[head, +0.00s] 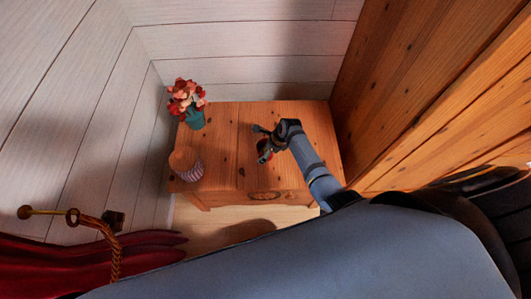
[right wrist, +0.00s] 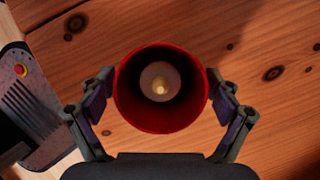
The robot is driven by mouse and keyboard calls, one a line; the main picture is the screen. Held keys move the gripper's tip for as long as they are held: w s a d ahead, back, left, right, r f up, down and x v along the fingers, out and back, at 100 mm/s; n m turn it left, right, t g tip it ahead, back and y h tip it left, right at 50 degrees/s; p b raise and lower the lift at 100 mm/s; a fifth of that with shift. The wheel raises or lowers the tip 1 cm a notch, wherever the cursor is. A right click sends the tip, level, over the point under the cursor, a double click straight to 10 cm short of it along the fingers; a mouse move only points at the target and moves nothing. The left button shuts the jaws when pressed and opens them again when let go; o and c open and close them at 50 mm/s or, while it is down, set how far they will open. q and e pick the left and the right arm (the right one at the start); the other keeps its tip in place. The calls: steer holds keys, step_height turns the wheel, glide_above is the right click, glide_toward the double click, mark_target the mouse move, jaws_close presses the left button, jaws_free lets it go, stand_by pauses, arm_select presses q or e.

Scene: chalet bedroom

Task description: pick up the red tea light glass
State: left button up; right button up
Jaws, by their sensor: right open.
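The red tea light glass (right wrist: 160,119) stands upright on the wooden chest. In the right wrist view I look down into it and see a pale candle (right wrist: 160,82) with a bright flame spot. My right gripper (right wrist: 160,101) is open, with one finger on each side of the glass. Small gaps seem to show between pads and glass; contact is hard to tell. In the head view my right gripper (head: 262,144) is over the chest and hides most of the glass, of which a little red shows. My left gripper is not in view.
The wooden chest (head: 222,140) also holds a teal pot with red and pink flowers (head: 188,103) at the back left and a ribbed round-topped object (head: 186,164) at the front left. A wooden wall (head: 400,90) rises close on the right. The chest's middle left is clear.

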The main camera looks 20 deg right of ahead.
steer(key=shift+r, duration=0.1)
steer(key=c, duration=1.4)
steer(key=shift+r, duration=0.1)
steer(key=shift+r+p, duration=0.35)
steer(key=shift+r, duration=0.25)
step_height(320, 180, up, 2)
steer(key=shift+p, duration=0.4)
steer(key=s+d+r+p, duration=0.1)
steer(key=s+d+r, duration=0.1)
steer(key=d+r, duration=0.1)
steer(key=s+d+r+p, duration=0.1)
steer(key=s+d+r, duration=0.2)
steer(key=d, duration=0.2)
steer(key=s+d+r+p, duration=0.1)
steer(key=s+d+r, duration=0.1)
steer(key=d+r, duration=0.1)
steer(key=shift+s+d+r+p, duration=0.2)
steer(key=shift+d+r+p, duration=0.15)
steer(key=shift+d, duration=0.15)
